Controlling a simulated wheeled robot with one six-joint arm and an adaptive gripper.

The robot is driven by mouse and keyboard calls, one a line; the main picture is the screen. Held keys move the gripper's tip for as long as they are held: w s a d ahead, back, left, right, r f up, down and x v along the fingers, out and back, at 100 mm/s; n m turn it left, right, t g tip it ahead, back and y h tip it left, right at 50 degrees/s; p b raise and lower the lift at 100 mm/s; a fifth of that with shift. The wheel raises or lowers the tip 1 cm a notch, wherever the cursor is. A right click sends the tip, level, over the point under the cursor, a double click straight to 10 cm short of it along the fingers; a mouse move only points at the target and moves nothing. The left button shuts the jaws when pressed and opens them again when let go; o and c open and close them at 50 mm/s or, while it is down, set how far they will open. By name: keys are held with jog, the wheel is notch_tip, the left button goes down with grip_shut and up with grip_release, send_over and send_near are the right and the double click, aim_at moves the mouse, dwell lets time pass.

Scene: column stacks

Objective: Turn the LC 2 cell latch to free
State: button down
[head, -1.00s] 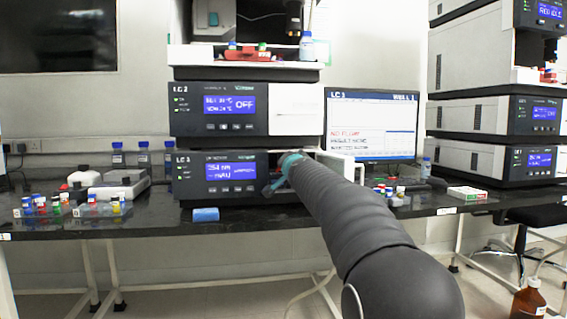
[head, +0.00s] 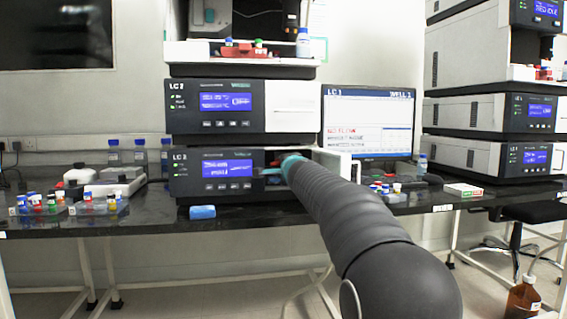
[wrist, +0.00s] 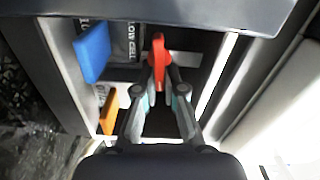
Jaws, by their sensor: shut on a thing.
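The red latch handle (wrist: 158,62) stands upright in the middle of an open compartment in the wrist view. My gripper (wrist: 160,98) is shut on its lower part, one fingertip on each side. A blue tab (wrist: 93,52) and an orange tab (wrist: 108,112) are to its left, beside a label (wrist: 120,40) that reads FLOW CELL in part. In the head view my gripper (head: 284,168) reaches into the open right part of the lower module (head: 215,168). A bit of red shows there, mostly hidden by my arm.
Vial racks (head: 65,212) and a blue block (head: 202,212) sit on the dark bench. The compartment walls are close around my gripper.

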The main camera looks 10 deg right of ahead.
dwell(0.4)
jog(key=c, duration=1.3)
grip_release()
jog(key=shift+o, duration=0.2)
jog(key=shift+f, duration=0.1)
jog(key=shift+s, duration=0.2)
jog(key=s, duration=0.7)
jog(key=shift+s, duration=0.35)
